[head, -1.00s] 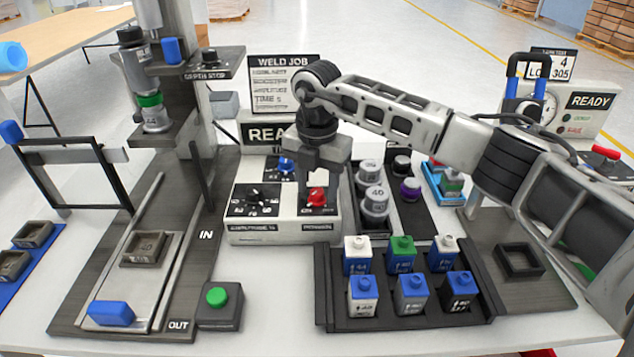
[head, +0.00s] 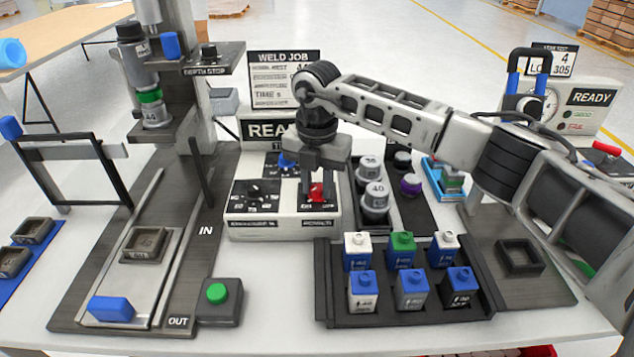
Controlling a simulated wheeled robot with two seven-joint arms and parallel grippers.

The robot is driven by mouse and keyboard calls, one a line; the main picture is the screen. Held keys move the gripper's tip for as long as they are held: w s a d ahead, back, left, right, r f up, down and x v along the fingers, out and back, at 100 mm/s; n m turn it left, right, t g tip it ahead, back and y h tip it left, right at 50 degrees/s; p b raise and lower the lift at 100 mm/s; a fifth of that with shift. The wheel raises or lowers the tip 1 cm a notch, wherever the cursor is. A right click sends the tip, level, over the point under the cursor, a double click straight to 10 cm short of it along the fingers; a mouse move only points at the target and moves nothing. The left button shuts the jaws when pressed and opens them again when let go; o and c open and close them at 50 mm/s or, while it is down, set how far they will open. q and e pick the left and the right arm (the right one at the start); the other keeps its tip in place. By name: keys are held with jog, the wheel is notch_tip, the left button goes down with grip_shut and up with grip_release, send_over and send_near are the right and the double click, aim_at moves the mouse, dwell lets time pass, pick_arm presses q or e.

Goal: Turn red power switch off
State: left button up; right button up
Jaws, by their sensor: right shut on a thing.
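The red power switch (head: 316,192) is a small red knob on the right part of the white control box (head: 270,229), in the middle of the bench. My right gripper (head: 317,192) points down from above, with its fingers on either side of the red knob, shut on it. The fingers hide part of the knob and its markings, so I cannot read its position. My left gripper does not show.
A black knob (head: 254,189) and a blue knob (head: 287,160) sit on the same box, close left of my gripper. Grey cylinders (head: 375,196) stand just right. A black tray (head: 405,316) of several small blocks lies in front. The press (head: 180,100) stands left.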

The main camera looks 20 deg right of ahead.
jog(key=n+b, duration=0.1)
jog(key=n, duration=0.2)
jog(key=shift+n+b, duration=0.35)
jog(key=shift+n, duration=0.05)
jog(key=n+b, duration=0.1)
jog(key=n, duration=0.1)
jog(key=shift+n, duration=0.4)
jog(key=n, duration=0.2)
jog(key=shift+n+b, duration=0.4)
jog(key=n, duration=0.2)
jog(key=shift+n+b, duration=0.3)
jog(key=shift+b, duration=0.05)
jog(key=n, duration=0.3)
jog(key=shift+r+b, duration=0.1)
jog(key=shift+b, duration=0.25)
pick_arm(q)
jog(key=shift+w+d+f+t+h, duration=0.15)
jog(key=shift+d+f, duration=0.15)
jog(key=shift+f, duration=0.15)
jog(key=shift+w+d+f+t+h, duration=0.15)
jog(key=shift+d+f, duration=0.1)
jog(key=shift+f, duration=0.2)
pick_arm(e)
jog(key=shift+n, duration=1.1)
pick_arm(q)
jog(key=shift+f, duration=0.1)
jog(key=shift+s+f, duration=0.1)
pick_arm(e)
jog(key=o, duration=1)
